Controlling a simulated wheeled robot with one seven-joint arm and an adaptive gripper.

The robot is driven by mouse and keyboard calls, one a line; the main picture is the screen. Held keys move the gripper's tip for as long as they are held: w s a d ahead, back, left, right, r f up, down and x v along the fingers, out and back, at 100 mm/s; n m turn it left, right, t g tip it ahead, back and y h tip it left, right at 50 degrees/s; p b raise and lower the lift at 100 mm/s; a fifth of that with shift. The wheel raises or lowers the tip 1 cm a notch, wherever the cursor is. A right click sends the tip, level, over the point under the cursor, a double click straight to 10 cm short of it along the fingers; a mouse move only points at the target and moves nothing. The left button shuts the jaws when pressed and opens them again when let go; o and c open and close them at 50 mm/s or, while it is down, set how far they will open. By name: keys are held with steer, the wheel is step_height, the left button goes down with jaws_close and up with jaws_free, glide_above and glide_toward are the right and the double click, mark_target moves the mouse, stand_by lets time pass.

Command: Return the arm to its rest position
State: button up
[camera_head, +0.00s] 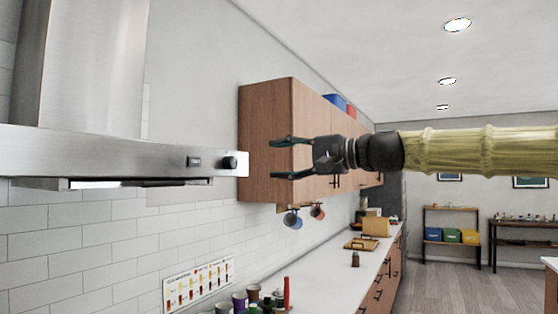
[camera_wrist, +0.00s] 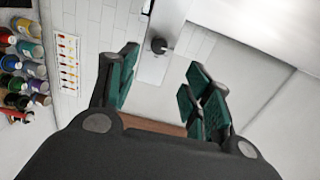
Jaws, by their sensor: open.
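My arm (camera_head: 470,151) reaches in from the right edge of the head view, held roughly level and high above the counter. My gripper (camera_head: 278,157) points left, in front of the wooden wall cabinet in this view. Its two green-padded fingers are spread apart with nothing between them. In the wrist view my gripper (camera_wrist: 160,92) also shows open and empty, with the wall and part of the range hood beyond the fingers. Whether the fingers are near the cabinet or well clear of it is hard to tell.
A steel range hood (camera_head: 110,155) with a black knob is at left. Wall cabinets (camera_head: 265,125) have mugs (camera_head: 292,220) hanging below. The counter (camera_head: 335,265) holds jars and wooden boards. Shelves (camera_head: 450,237) with coloured bins stand at the back right. Open floor (camera_head: 460,290) lies at lower right.

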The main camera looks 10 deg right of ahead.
stand_by(0.3)
